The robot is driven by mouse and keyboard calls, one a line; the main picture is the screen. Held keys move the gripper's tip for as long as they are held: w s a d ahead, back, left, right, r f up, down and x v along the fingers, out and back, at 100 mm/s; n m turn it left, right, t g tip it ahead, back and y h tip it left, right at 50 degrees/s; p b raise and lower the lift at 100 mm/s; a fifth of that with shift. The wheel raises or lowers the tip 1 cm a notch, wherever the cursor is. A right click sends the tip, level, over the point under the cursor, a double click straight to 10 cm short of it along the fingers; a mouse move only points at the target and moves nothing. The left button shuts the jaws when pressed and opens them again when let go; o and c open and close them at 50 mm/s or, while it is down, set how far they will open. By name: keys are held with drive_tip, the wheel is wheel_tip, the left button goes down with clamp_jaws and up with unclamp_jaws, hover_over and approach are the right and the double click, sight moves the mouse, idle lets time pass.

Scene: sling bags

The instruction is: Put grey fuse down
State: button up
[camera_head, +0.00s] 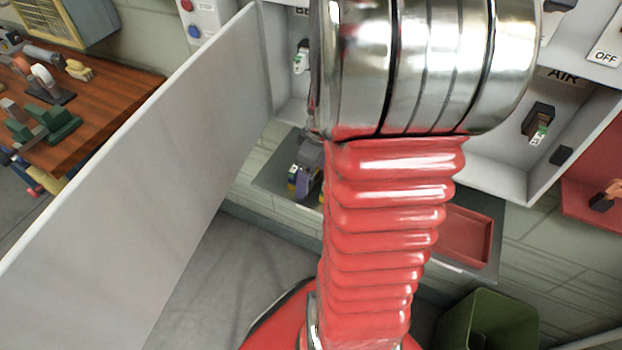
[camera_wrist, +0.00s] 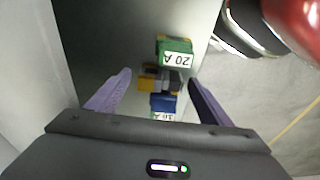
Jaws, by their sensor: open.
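My gripper (camera_wrist: 160,76) is open in the wrist view, with one purple finger on each side of a short row of fuses. The row holds a green fuse (camera_wrist: 172,46) labelled 20 A at the far end, a small yellow and dark grey piece (camera_wrist: 147,83) in the middle, and a blue fuse (camera_wrist: 163,103) with a white label nearest my gripper. I cannot clearly tell a separate grey fuse in this cluster. In the head view my gripper (camera_head: 305,182) is low over the grey shelf (camera_head: 272,172), partly hidden by my arm.
A red tray (camera_head: 467,236) lies on the shelf's right part. The open white cabinet door (camera_head: 135,170) stands to the left. Fuses sit in the cabinet, one (camera_head: 301,57) left and one (camera_head: 538,125) right under AIR. A green bin (camera_head: 490,318) stands below.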

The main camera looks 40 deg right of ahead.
drive_tip(key=shift+f, duration=0.35)
idle(0.3)
drive_tip(key=c, duration=1.2)
drive_tip(key=shift+r, duration=0.15)
wheel_tip(320, 180, up, 10)
drive_tip(key=shift+f, duration=0.1)
idle(0.4)
